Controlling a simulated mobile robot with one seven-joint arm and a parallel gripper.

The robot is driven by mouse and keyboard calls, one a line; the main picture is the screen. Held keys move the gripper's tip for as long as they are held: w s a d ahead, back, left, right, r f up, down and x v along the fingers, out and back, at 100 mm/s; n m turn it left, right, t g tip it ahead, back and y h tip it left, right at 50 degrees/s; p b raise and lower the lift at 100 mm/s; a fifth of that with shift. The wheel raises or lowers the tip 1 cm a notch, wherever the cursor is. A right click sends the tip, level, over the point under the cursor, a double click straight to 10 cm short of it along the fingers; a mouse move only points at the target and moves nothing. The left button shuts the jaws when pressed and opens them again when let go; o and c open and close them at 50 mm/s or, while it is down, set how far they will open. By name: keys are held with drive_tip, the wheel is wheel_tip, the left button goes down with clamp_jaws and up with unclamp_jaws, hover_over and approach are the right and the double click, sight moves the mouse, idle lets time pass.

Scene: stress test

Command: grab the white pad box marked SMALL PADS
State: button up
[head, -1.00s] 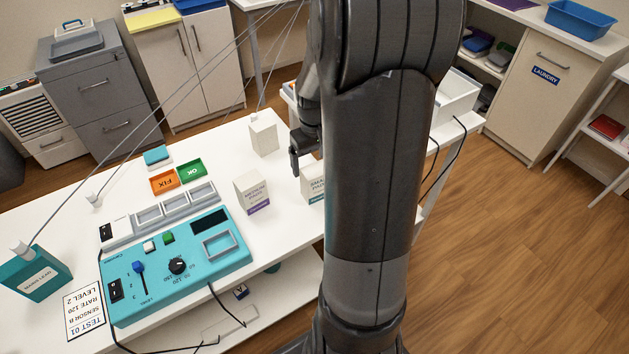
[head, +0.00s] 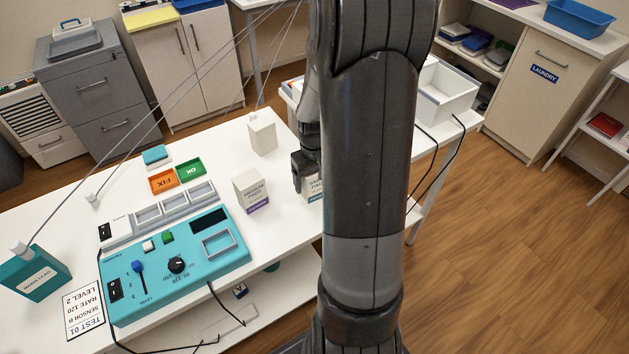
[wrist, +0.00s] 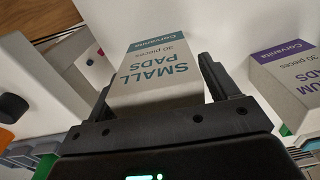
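The white box marked SMALL PADS (wrist: 155,68), with a teal label band, stands between my two gripper fingers (wrist: 153,88) in the wrist view. The fingers are spread on either side of it, and no firm grip on it shows. In the head view the box (head: 315,189) stands on the white table, partly hidden behind my arm and gripper (head: 299,172). The white box marked MEDIUM PADS (head: 251,192), with a purple band, stands to its left; it also shows at the right of the wrist view (wrist: 290,82).
A plain white box (head: 262,137) stands farther back on the table. A teal control panel (head: 175,266), an orange FIX tray (head: 164,181) and a green OK tray (head: 191,170) lie to the left. A white open bin (head: 445,92) is behind my arm at right.

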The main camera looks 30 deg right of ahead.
drive_tip(key=c, duration=1)
drive_tip(key=shift+o, duration=0.2)
drive_tip(key=shift+r, duration=0.1)
